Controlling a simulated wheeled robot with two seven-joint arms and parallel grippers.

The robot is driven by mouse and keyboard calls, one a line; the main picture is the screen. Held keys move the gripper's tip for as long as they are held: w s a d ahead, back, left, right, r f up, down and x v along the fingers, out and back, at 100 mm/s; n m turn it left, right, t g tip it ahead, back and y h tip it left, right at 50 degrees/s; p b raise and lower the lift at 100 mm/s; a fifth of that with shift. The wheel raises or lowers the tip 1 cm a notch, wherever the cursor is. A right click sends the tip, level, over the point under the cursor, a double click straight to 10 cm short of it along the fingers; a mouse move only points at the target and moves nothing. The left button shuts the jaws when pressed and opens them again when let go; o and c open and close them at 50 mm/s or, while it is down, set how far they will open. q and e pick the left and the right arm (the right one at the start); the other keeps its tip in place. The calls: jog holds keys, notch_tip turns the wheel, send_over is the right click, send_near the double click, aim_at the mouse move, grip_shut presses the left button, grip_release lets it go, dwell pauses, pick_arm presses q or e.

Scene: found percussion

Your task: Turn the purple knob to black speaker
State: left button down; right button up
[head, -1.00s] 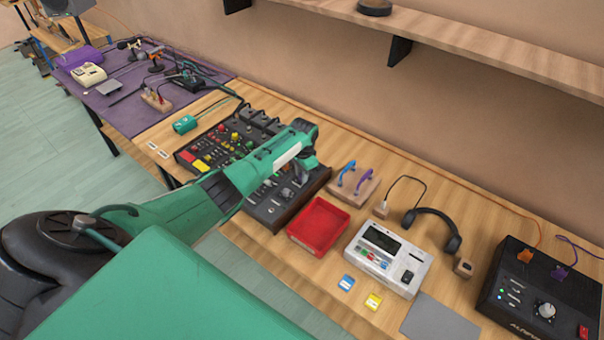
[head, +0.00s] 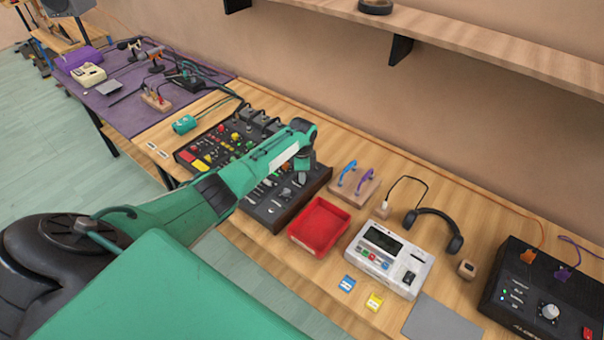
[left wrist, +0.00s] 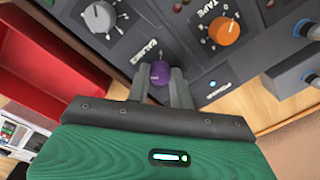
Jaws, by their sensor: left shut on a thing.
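The purple knob (left wrist: 160,73) is on the dark panel of a mixer-like console and shows in the left wrist view between my two fingertips. My left gripper (left wrist: 162,80) is shut on it; the fingers hide part of its sides. In the head view my left gripper (head: 303,163) is over the right part of the console (head: 278,215), and my arm hides the knob there. No black speaker mark beside the knob can be made out. My right gripper is not in view.
On the panel, a grey knob (left wrist: 99,17) and an orange knob (left wrist: 224,31) stand close to my fingers. A red tray (head: 319,226) sits right of the console. Further right are a white device (head: 391,258), headphones (head: 437,213) and a black box (head: 520,292).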

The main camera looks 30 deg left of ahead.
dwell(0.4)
pick_arm(q)
jog(key=c, duration=1.2)
grip_release()
jog(key=shift+c, duration=0.2)
notch_tip(320, 180, up, 14)
jog(key=b, duration=0.3)
jog(key=shift+s+d+f, duration=0.15)
jog(key=shift+s+d, duration=0.05)
jog(key=shift+s, duration=0.05)
jog(key=shift+f, duration=0.1)
